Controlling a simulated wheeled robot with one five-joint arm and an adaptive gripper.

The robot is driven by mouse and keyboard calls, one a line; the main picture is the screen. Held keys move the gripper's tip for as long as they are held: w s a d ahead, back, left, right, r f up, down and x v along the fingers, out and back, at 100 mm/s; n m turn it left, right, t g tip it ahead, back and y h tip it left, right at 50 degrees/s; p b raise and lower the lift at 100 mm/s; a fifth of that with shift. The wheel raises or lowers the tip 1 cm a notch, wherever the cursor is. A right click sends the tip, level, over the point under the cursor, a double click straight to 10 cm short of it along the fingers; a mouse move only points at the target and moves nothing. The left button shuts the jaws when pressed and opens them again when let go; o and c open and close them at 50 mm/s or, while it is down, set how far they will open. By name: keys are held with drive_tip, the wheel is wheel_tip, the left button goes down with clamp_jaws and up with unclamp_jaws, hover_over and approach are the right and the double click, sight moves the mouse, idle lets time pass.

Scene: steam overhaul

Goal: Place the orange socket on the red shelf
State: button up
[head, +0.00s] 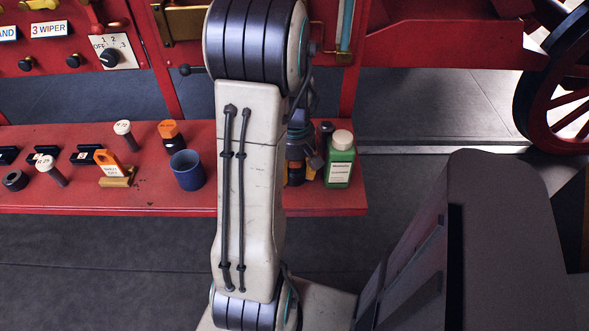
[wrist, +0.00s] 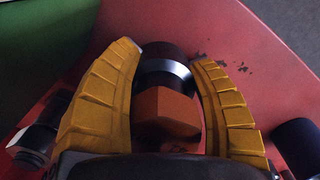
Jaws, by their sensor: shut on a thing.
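My gripper (wrist: 168,55) has yellow ribbed fingers on both sides of an orange block-shaped piece with a black, silver-banded round part (wrist: 166,108), which I take to be the orange socket. The fingers are shut on it. In the head view my gripper (head: 297,172) is mostly hidden behind my arm, at the right part of the red shelf (head: 110,200). The red shelf also shows beneath the fingers in the wrist view (wrist: 240,50). I cannot tell whether the held piece touches the shelf.
A green bottle (head: 340,165) with a pale cap stands right of my gripper. Left of my arm are a blue cup (head: 187,170), an orange-topped dark piece (head: 171,137), white-topped pieces (head: 124,132) and an orange-and-brass piece (head: 113,170). Bare shelf lies along the front edge.

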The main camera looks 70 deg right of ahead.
drive_tip(key=o, duration=1.3)
wheel_tip(320, 180, up, 12)
drive_tip(key=shift+r+p, duration=0.15)
drive_tip(key=shift+p, duration=0.9)
drive_tip(key=w+a+r+n+t+h, duration=0.1)
drive_tip(key=w+a+r+n, duration=0.2)
drive_tip(key=w+a, duration=1.25)
drive_tip(key=shift+s+a+f+n+t+y, duration=0.15)
drive_tip(key=shift+s+a+n+t, duration=0.25)
drive_tip(key=shift+a, duration=2.5)
drive_tip(key=shift+s+a+r+n+t+y, duration=0.1)
drive_tip(key=shift+s+a+n+t+y, duration=0.25)
drive_tip(key=shift+a, duration=2.55)
drive_tip(key=shift+s+a+f+n+t, duration=0.1)
drive_tip(key=shift+s+a+n+t, duration=0.25)
drive_tip(key=shift+a, duration=2.55)
